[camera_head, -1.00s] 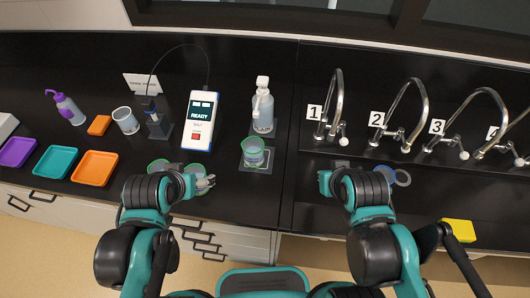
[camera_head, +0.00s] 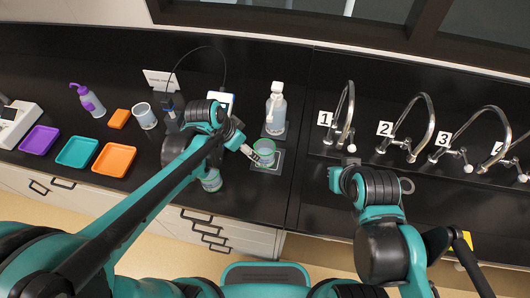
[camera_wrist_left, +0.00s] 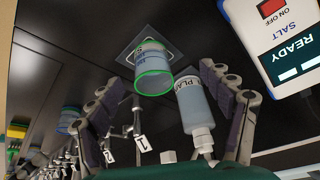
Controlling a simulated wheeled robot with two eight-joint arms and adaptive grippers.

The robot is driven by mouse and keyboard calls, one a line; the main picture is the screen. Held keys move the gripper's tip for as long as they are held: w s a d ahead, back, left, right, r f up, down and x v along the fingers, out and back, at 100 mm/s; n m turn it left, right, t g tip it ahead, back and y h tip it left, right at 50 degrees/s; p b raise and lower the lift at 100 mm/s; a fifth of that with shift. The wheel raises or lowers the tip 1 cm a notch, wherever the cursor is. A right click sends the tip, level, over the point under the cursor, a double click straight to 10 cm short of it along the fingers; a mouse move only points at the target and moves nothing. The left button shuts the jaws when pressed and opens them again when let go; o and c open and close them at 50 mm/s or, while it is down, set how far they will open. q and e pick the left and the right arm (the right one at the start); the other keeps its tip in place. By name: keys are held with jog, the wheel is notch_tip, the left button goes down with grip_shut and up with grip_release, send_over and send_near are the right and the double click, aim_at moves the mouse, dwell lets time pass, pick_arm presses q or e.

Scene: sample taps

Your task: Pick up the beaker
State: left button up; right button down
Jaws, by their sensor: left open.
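The clear beaker (camera_head: 264,153) with a green rim stands on a square grey pad (camera_head: 276,168) on the black counter, left of the sinks. In the left wrist view the beaker (camera_wrist_left: 153,72) appears between the spread fingers, ahead of them. My left gripper (camera_head: 252,153) is open at the beaker's left side; whether it touches the glass I cannot tell. Its two fingers (camera_wrist_left: 163,85) show apart and empty in the wrist view. My right gripper (camera_head: 335,178) is in front of the taps, away from the beaker; its fingers are too hidden to read.
A wash bottle (camera_head: 275,112) stands just behind the beaker. Several taps (camera_head: 345,115) stand right; trays (camera_head: 114,160) lie left.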

aim_at(270, 152)
pick_arm(q)
jog(key=w+d+m, duration=0.1)
jog(key=d+f+m+p, duration=0.1)
jog(key=w+d+f+m+g, duration=0.1)
jog(key=d, duration=0.1)
jog(key=shift+w+d+f+h, duration=0.1)
jog(key=shift+w+f+h, duration=0.15)
jog(key=shift+w+h, duration=0.15)
jog(key=shift+m, duration=0.3)
jog(key=x, duration=0.3)
jog(key=b+x, duration=0.1)
jog(key=x, duration=0.2)
jog(key=b+x, duration=0.1)
jog(key=x, duration=0.2)
jog(key=shift+d+r, duration=0.2)
jog(key=shift+d, duration=0.2)
jog(key=shift+r, duration=0.1)
jog(key=c, duration=1.3)
